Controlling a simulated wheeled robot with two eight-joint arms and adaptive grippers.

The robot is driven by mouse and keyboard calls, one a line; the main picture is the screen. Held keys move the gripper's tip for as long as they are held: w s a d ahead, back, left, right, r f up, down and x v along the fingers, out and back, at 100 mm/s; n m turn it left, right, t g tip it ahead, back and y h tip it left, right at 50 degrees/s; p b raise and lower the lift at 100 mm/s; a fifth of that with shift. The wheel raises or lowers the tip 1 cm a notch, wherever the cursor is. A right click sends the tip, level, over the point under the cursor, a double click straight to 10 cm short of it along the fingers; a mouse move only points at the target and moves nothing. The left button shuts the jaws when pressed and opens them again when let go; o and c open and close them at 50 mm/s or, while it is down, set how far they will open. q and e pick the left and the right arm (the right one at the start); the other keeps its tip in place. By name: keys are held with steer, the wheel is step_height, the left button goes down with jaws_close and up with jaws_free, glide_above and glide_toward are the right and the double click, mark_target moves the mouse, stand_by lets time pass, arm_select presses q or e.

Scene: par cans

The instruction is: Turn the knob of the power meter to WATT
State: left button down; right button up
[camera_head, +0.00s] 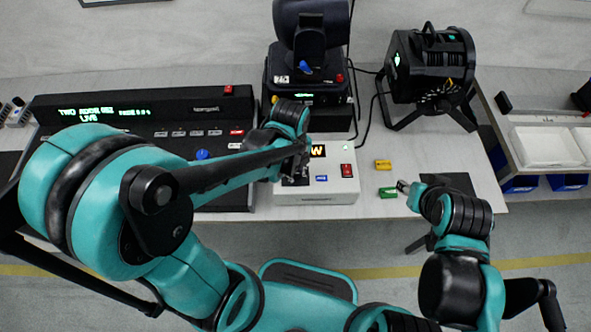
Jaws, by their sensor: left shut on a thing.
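The power meter (335,187) is a low white box at the front middle of the table. Its dark display (318,151) shows an orange "W", partly covered on the left by my arm. It also has a red switch (347,171) and a small blue label. My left gripper (296,178) comes down over the left part of its top and is shut on the knob, which my gripper hides. I cannot read the knob's pointer or markings. My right gripper (404,187) is right of the meter, apart from it, near the table's front edge; its fingers are too small to judge.
A black lighting console (150,110) stands at the left, partly behind my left arm. A moving-head light (308,70) is behind the meter and a par can (432,65) behind right. Small yellow (383,164) and green (388,192) blocks lie between meter and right gripper.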

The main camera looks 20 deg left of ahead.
stand_by(0.4)
arm_select(q)
steer(key=c, duration=1.3)
jaws_free()
steer(key=shift+c, duration=0.2)
step_height(320, 180, up, 12)
steer(key=shift+s+a, duration=0.25)
steer(key=shift+s, duration=0.05)
